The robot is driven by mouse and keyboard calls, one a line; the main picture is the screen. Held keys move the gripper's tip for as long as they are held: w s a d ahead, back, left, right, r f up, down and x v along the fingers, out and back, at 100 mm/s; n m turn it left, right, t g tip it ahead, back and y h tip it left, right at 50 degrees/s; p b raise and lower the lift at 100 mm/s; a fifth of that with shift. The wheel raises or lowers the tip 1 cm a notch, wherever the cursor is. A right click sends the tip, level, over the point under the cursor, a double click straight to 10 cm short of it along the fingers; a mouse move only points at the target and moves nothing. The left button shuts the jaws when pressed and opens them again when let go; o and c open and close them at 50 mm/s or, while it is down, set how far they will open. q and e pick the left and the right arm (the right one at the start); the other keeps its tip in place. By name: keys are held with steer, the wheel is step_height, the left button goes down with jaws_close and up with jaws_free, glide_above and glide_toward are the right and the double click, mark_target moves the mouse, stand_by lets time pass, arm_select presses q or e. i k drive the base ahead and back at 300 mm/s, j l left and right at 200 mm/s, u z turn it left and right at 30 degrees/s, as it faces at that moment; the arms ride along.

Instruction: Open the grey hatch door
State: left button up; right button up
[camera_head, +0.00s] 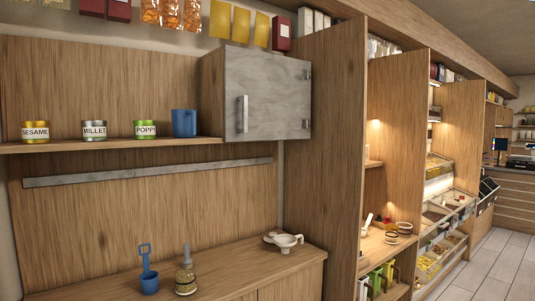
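The grey hatch door (270,95) is the front of a wooden wall box, above the counter near the middle of the head view. It is shut. A pale vertical bar handle (243,115) stands on its left side, and hinges (307,74) show along its right edge. Neither of my grippers is in the head view, so nothing is seen touching the door or its handle.
Left of the box, a shelf (120,145) holds labelled tins (94,130) and a blue mug (184,122). A tall wooden panel (325,150) stands right of the door.

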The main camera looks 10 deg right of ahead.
mark_target(266, 96)
steer(key=i+l, duration=0.2)
steer(key=i, duration=0.2)
steer(key=i+l, duration=0.2)
steer(key=i, duration=0.2)
steer(key=i+l, duration=0.2)
steer(key=i, duration=0.2)
steer(key=i+l+z, duration=0.1)
steer(key=i+l, duration=0.15)
steer(key=i, duration=0.15)
